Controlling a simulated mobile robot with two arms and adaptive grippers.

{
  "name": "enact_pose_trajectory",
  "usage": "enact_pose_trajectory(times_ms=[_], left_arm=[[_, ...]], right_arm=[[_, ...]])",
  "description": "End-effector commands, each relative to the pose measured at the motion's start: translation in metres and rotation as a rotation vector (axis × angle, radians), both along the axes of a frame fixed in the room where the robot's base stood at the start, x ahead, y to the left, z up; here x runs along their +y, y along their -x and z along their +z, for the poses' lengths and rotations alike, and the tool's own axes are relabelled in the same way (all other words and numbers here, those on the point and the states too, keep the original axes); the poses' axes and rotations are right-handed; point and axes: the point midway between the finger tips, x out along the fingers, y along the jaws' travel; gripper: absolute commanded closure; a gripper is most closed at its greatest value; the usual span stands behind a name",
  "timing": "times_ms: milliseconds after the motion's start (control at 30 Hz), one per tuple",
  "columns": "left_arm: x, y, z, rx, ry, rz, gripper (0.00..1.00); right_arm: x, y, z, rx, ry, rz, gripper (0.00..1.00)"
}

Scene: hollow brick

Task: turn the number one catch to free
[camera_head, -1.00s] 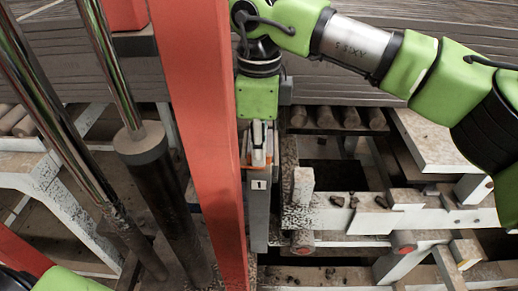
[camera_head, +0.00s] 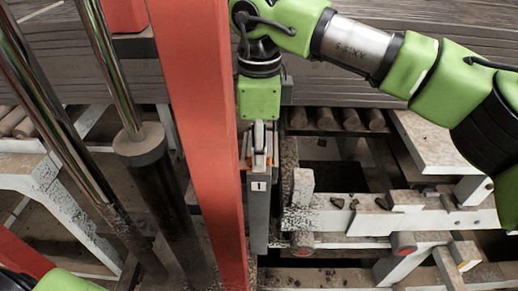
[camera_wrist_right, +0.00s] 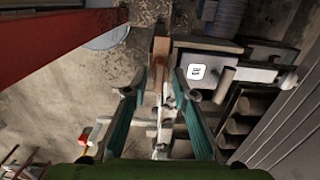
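A grey post with a white label reading 1 (camera_head: 258,185) stands just right of the red upright; the label also shows in the right wrist view (camera_wrist_right: 197,72). An orange-edged piece (camera_head: 259,161), apparently the number one catch, sits at the post's top. My right gripper (camera_head: 260,145) points down onto it from above. In the right wrist view my right gripper (camera_wrist_right: 160,95) has its two fingers spread apart, with a narrow brown and pale bar (camera_wrist_right: 160,52) lying between them. Whether a finger touches it I cannot tell. My left gripper is out of view.
A thick red upright (camera_head: 205,130) stands close left of the post. Chrome rods with a dark cylinder (camera_head: 160,200) are further left. Pale beams (camera_head: 400,215) and rollers lie to the right. Stacked grey boards (camera_head: 400,85) fill the back.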

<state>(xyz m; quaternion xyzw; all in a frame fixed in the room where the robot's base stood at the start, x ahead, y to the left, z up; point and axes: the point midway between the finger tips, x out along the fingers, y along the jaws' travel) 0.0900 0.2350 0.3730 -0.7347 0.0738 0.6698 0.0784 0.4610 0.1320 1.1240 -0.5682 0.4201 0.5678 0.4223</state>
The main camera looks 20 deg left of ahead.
Motion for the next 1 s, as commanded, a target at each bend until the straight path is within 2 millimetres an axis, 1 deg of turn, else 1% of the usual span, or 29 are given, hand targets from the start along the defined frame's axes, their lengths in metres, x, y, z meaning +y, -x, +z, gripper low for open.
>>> enact_pose_trajectory(times_ms=[167, 267, 367, 600, 700, 833, 1000], left_arm=[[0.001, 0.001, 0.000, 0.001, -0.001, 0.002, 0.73], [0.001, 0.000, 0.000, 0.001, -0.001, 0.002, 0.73], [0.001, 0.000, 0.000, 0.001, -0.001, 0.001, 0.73], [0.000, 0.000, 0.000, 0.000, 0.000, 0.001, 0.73], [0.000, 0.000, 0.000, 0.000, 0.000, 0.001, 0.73], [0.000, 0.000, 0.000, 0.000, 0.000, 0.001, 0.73], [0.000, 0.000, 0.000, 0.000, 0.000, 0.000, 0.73]], right_arm=[[0.000, 0.000, 0.002, 0.001, 0.001, 0.000, 0.75], [0.000, 0.000, 0.011, -0.001, 0.001, 0.000, 0.75], [0.001, 0.000, 0.029, -0.001, 0.000, -0.001, 0.75], [0.001, 0.000, 0.081, -0.003, -0.001, -0.002, 0.75], [0.000, 0.000, 0.098, -0.002, -0.002, -0.001, 0.75], [0.000, 0.000, 0.113, -0.001, 0.000, 0.000, 0.75], [0.000, 0.000, 0.120, 0.001, 0.000, 0.000, 0.75]])
